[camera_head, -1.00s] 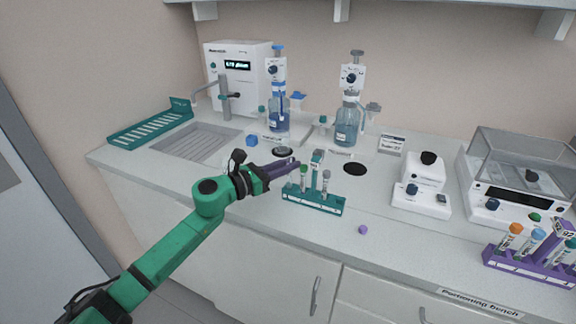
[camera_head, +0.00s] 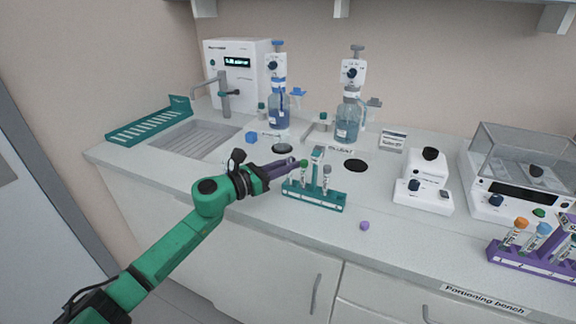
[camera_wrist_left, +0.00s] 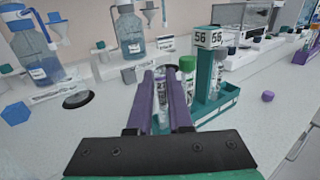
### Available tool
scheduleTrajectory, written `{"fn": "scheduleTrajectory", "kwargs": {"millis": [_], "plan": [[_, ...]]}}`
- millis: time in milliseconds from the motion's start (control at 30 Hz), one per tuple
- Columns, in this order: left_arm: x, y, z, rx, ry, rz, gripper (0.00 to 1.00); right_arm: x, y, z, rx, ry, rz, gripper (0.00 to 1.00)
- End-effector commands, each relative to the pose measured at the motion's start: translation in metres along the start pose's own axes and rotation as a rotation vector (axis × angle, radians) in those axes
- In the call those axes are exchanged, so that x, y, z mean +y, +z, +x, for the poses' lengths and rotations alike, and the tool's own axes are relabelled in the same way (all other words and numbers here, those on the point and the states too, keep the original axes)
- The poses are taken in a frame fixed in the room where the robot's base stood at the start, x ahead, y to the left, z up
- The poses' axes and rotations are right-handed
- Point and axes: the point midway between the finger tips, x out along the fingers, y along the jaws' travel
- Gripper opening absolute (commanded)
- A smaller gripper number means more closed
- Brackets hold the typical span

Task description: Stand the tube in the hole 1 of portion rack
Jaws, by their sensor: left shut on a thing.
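My left gripper (camera_head: 297,164), with purple fingers, reaches in from the left over the left end of a teal rack (camera_head: 315,201). In the left wrist view its fingers (camera_wrist_left: 163,82) are closed around a clear labelled tube (camera_wrist_left: 162,112), partly hidden by them. I cannot tell whether its foot is in a hole. A green-capped tube (camera_wrist_left: 188,66) stands just right of the fingers, and a grey-capped tube (camera_head: 327,171) stands farther right. The teal rack has a "56" tag (camera_wrist_left: 209,38). A purple rack (camera_head: 530,262) at the right holds capped tubes. My right gripper is not in view.
A small purple piece (camera_head: 364,225) lies on the bench in front of the teal rack. Two dispenser bottles (camera_head: 279,112) (camera_head: 347,124) stand behind. A white device (camera_head: 424,185) and a balance (camera_head: 515,175) are to the right. The front bench strip is mostly clear.

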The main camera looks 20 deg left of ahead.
Motion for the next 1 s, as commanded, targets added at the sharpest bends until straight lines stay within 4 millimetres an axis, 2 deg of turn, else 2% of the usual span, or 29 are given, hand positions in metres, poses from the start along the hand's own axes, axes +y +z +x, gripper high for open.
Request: {"fn": "scheduleTrajectory", "kwargs": {"millis": [267, 300, 367, 1000], "plan": [[0.0000, -0.0007, 0.0000, 0.000, 0.000, 0.000, 0.00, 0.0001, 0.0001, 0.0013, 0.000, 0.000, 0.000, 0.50], [0.0000, -0.0007, 0.0000, 0.000, 0.000, 0.000, 0.33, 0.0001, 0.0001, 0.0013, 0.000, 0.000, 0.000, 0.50], [0.0000, -0.0007, 0.0000, 0.000, 0.000, 0.000, 0.53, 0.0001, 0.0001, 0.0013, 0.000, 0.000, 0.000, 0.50], [0.0002, -0.0015, -0.0015, 0.000, 0.000, 0.000, 0.53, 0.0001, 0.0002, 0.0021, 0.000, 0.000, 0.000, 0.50]]}}
